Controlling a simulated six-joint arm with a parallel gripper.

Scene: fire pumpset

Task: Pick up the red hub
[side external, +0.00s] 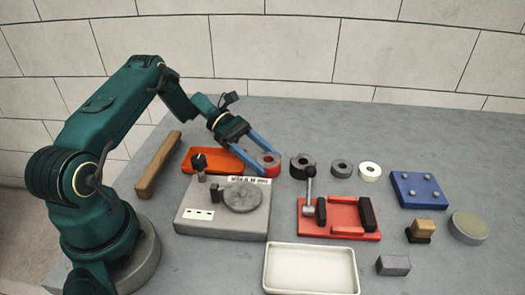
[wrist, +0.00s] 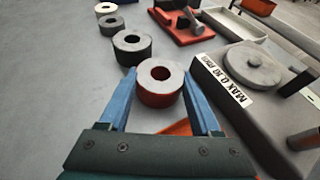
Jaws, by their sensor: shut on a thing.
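The red hub (side external: 266,160) is a short ring with a red side, a grey top and a hole in the middle. It shows in the wrist view (wrist: 160,97) between the two blue fingers. My gripper (side external: 262,161) is shut on the hub from either side, fingers slanting down to it. In the wrist view my gripper (wrist: 158,88) has one fingertip on each side of the hub. I cannot tell whether the hub touches the table.
A black ring (side external: 301,166), a grey ring (side external: 342,168) and a white ring (side external: 370,171) stand in a row to the right. An orange tray (side external: 205,163) lies beside the hub. A grey machine (side external: 222,223), a red fixture (side external: 340,230) and a white tray (side external: 311,272) are in front.

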